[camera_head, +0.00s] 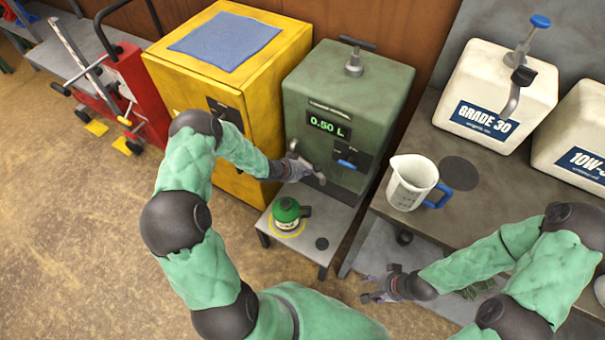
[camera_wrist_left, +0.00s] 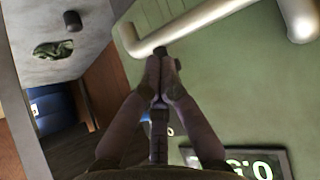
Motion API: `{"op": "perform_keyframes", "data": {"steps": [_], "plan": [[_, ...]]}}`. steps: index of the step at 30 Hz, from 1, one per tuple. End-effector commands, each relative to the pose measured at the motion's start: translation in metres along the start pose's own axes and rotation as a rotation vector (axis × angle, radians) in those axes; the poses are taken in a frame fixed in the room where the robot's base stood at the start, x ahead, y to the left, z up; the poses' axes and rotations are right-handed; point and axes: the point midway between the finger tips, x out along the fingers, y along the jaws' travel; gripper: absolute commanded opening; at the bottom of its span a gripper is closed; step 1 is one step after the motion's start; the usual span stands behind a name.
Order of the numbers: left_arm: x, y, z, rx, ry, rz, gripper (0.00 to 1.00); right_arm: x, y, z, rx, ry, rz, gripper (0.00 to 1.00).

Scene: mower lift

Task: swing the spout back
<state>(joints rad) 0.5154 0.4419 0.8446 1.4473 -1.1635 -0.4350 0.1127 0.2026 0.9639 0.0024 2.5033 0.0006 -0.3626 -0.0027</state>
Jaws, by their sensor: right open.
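The green dispenser (camera_head: 345,110) shows 0.50 L on its display, with a blue-handled lever (camera_head: 347,164) on its front. Its grey spout pipe (camera_wrist_left: 205,22) shows in the left wrist view, one end close to my fingertips. In the head view the spout is small and partly hidden by my gripper. My left gripper (camera_head: 310,174) is at the dispenser's front, its fingers together. In the left wrist view its fingertips (camera_wrist_left: 164,58) are right beside the pipe; I cannot tell if they touch. My right gripper (camera_head: 376,289) is open and empty, low before the bench.
A green can (camera_head: 286,212) stands on the small stand (camera_head: 322,221) below the dispenser. A measuring jug (camera_head: 411,182) and white oil containers (camera_head: 492,98) are on the bench at right. A yellow cabinet (camera_head: 260,70) and a red lift (camera_head: 140,95) stand left.

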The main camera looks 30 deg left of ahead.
Motion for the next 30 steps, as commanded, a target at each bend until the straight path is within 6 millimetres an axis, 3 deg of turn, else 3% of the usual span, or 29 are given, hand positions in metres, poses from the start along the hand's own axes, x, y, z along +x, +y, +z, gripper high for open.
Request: {"op": "perform_keyframes", "data": {"steps": [8,20,30], "plan": [[0.000,0.000,-0.001,0.000,0.000,0.000,0.00,-0.001,0.000,0.000,0.000,0.000,0.000,0.56],[0.026,0.003,-0.026,0.001,0.001,0.001,0.00,-0.006,-0.002,0.000,0.000,0.000,0.000,0.56],[0.027,0.002,-0.027,0.000,0.001,0.000,0.00,-0.006,-0.002,0.000,0.000,0.000,0.000,0.56]]}}
